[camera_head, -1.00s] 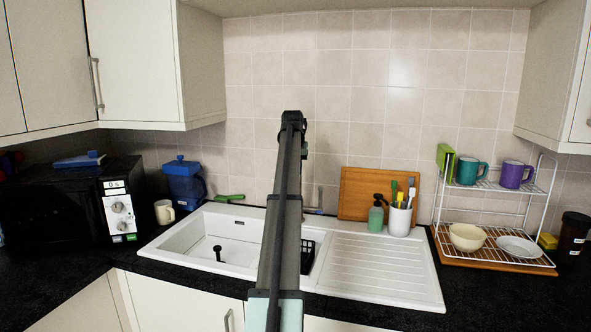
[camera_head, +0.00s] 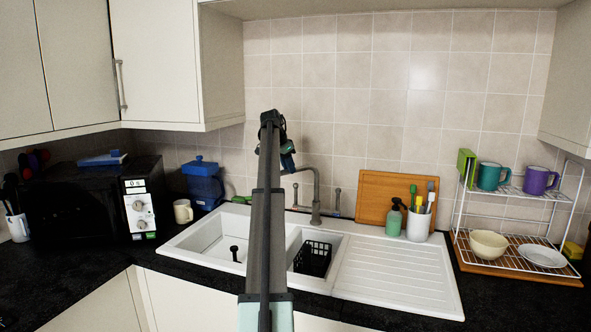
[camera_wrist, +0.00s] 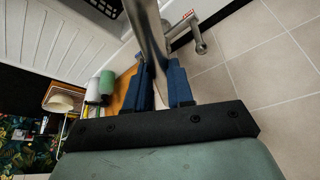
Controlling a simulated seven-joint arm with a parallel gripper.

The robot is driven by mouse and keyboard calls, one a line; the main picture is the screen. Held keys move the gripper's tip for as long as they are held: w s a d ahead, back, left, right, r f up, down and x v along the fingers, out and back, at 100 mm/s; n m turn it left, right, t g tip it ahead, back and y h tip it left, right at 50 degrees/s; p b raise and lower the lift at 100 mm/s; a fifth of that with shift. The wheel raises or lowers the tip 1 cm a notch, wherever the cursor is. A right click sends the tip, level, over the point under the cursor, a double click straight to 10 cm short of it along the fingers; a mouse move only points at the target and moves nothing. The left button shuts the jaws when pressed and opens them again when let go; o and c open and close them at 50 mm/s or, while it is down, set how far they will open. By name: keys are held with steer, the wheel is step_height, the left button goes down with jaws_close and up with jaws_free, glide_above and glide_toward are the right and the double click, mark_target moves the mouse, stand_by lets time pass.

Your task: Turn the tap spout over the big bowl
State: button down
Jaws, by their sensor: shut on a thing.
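The grey tap (camera_head: 317,195) stands behind the sink, its spout arching left until my arm hides it. In the wrist view the metal spout (camera_wrist: 149,28) runs between the blue fingers of my gripper (camera_wrist: 160,86), which is shut on it. In the head view my gripper (camera_head: 287,156) shows only partly beside my arm, high above the sink. The big bowl (camera_head: 212,246) is the left basin, with a black plug stem standing in it. My arm covers its right part. The spout's outlet is hidden, so I cannot tell exactly what it is over.
A black basket (camera_head: 313,258) sits in the small bowl. Tap handles flank the tap, the right one (camera_head: 337,202) clear. A soap bottle (camera_head: 394,219), a brush cup (camera_head: 418,224) and a wooden board (camera_head: 380,196) stand to the right. Open air lies above the drainer (camera_head: 390,275).

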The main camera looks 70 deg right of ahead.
steer(key=shift+w+d+m+g+y, duration=0.3)
steer(key=shift+w+d+m+y, duration=0.1)
steer(key=shift+w+d+m, duration=0.8)
steer(key=shift+w+a, duration=0.1)
steer(key=shift+w, duration=0.05)
steer(key=c, duration=1)
jaws_free()
steer(key=v, duration=1.4)
steer(key=shift+f, duration=0.1)
